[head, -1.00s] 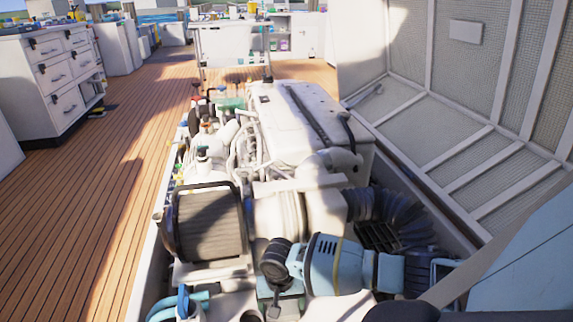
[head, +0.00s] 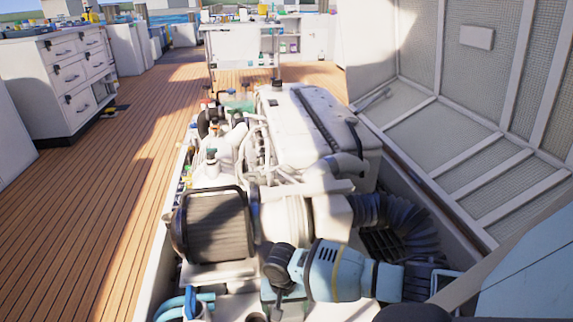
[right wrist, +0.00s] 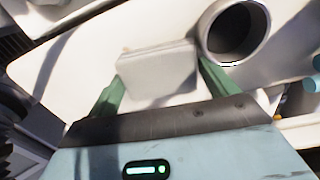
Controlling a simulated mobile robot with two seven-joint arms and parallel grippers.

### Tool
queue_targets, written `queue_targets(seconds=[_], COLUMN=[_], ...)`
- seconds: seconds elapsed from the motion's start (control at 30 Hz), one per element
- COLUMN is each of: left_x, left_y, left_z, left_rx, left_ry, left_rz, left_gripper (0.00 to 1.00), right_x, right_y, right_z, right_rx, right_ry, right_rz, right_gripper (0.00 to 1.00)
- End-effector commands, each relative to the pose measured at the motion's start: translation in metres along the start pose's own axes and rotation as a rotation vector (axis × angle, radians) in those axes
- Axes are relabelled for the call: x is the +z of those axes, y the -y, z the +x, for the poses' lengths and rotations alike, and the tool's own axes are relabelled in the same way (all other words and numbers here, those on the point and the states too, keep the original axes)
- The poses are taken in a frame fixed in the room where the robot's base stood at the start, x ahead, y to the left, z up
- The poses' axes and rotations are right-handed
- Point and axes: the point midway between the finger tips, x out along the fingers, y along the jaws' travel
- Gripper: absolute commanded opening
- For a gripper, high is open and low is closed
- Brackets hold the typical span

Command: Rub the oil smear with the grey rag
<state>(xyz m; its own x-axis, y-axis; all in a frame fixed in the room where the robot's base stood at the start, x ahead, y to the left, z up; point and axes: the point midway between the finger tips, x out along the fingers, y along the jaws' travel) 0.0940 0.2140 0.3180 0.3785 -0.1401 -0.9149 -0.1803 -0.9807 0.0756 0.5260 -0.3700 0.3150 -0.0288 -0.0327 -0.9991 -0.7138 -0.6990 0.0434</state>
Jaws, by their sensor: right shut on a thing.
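The grey rag (right wrist: 157,68) shows in the right wrist view as a pale grey, block-like folded shape between the two green fingers. My right gripper (right wrist: 160,82) is shut on it, and a pale, curved engine surface lies behind it. I cannot tell whether the rag touches that surface. In the head view my light blue right arm reaches in from the lower right over the front of the engine; its fingers and the rag are hidden there. I cannot make out the oil smear in either view. My left gripper is not in view.
The white engine (head: 310,125) sits in the open hatch. A black ribbed filter (head: 213,225) and a black corrugated hose (head: 400,215) are near my right arm. A round pipe opening (right wrist: 237,30) is beside the rag. The raised hatch cover (head: 470,100) stands at right; wooden deck (head: 100,200) at left is clear.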

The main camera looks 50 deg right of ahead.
Motion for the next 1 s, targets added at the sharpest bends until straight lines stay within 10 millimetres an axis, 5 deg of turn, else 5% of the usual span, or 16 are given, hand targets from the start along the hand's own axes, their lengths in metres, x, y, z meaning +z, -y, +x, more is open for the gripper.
queue_targets(seconds=[0.03, 1.0], left_x=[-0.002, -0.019], left_y=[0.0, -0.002], left_z=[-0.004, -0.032], left_rx=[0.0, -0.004], left_ry=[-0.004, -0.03], left_rz=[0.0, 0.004], left_gripper=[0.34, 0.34], right_x=[0.006, 0.0], right_y=[0.017, -0.042], right_z=[-0.007, -0.001], right_rx=[-0.054, -0.034], right_ry=[0.003, 0.003], right_rz=[-0.011, -0.008], right_gripper=[0.49, 0.49])
